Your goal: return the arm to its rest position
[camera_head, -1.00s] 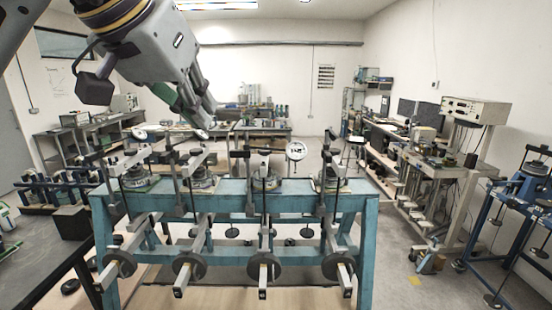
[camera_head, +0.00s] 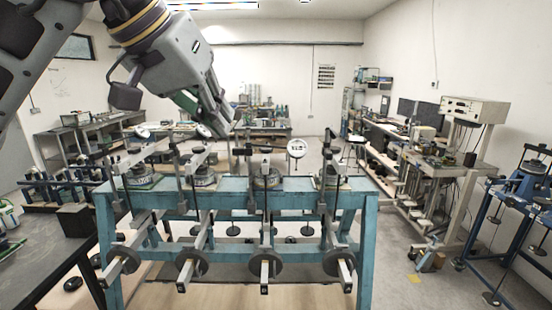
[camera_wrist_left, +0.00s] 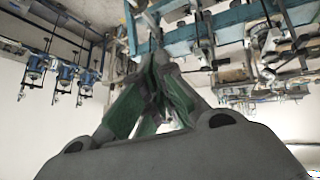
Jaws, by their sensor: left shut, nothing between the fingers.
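My left arm comes in from the upper left of the head view, and its gripper (camera_head: 222,128) points down and to the right. The gripper is shut and empty, above the left half of the blue lever frame (camera_head: 236,203). In the left wrist view the two green-lined fingers (camera_wrist_left: 158,62) meet at their tips. The lever frame also shows behind them in that view (camera_wrist_left: 235,20). My right gripper is not in view.
The blue frame bears several lever devices with round weights (camera_head: 190,265) on its front. A dark table (camera_head: 40,262) stands at the left. A bench with instruments (camera_head: 440,165) runs along the right wall. Another blue stand (camera_head: 500,235) is at the far right. Open floor lies between.

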